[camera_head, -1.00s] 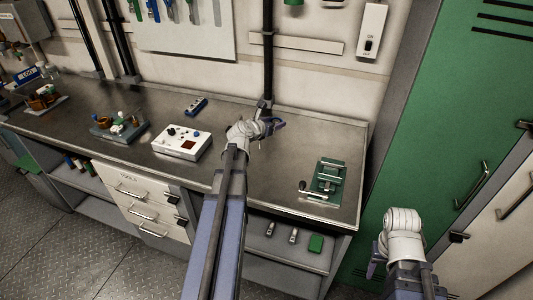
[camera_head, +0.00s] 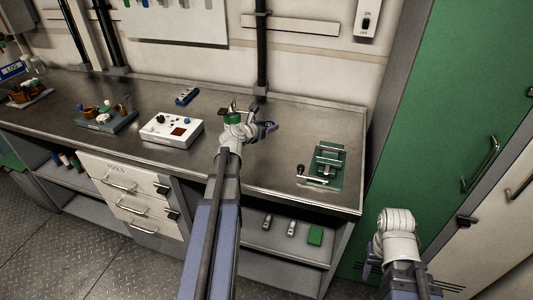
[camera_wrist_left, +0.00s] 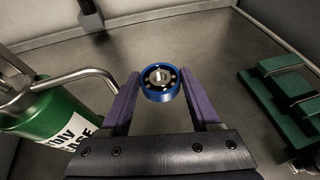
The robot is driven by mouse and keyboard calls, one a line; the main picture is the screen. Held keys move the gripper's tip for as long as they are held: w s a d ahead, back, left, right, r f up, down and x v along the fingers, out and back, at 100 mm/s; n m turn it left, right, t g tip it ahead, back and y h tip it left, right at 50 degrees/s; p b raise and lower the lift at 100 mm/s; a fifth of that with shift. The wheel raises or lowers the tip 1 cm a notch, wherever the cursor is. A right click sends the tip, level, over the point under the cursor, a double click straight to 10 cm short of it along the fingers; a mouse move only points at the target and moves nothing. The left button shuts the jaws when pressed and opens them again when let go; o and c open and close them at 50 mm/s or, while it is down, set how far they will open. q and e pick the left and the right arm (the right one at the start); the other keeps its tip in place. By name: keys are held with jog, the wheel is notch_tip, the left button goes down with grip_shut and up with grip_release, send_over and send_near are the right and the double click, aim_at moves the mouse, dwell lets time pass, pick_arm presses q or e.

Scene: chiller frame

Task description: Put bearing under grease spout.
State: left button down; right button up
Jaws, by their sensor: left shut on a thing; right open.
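My left gripper (camera_wrist_left: 161,100) is shut on a blue-rimmed bearing (camera_wrist_left: 160,85) with a metal centre, held between its purple fingertips. In the wrist view a green grease can (camera_wrist_left: 55,122) stands left of the gripper. Its bent metal spout (camera_wrist_left: 85,76) reaches toward the left finger, beside the bearing rather than clearly above it. In the head view my left gripper (camera_head: 266,127) is over the workbench and the can (camera_head: 232,117) is partly hidden behind its wrist; I cannot make out the bearing there. My right gripper (camera_head: 371,270) is open, low by the green cabinet.
A green clamp fixture (camera_head: 326,163) sits on the bench (camera_head: 290,150) to the right. A white control box (camera_head: 173,130) and a small blue device (camera_head: 186,95) are to the left. The wall and a dark post (camera_head: 262,60) stand behind. Bare bench lies between gripper and fixture.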

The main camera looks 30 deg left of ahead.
pick_arm(q)
jog(key=b, duration=0.3)
send_over(267, 148)
notch_tip(267, 148, down, 4)
jog(key=shift+f, duration=0.25)
pick_arm(e)
notch_tip(267, 148, down, 4)
jog(key=shift+f, duration=0.25)
pick_arm(q)
jog(key=shift+f, duration=0.1)
pick_arm(e)
jog(key=shift+f, duration=0.15)
pick_arm(q)
notch_tip(267, 148, down, 4)
jog(key=b, duration=0.4)
jog(key=shift+r, duration=0.2)
pick_arm(e)
notch_tip(267, 148, down, 4)
jog(key=shift+r, duration=0.2)
pick_arm(q)
jog(key=shift+f, duration=0.15)
jog(key=shift+c, duration=0.6)
grip_release()
pick_arm(e)
jog(key=shift+f, duration=0.1)
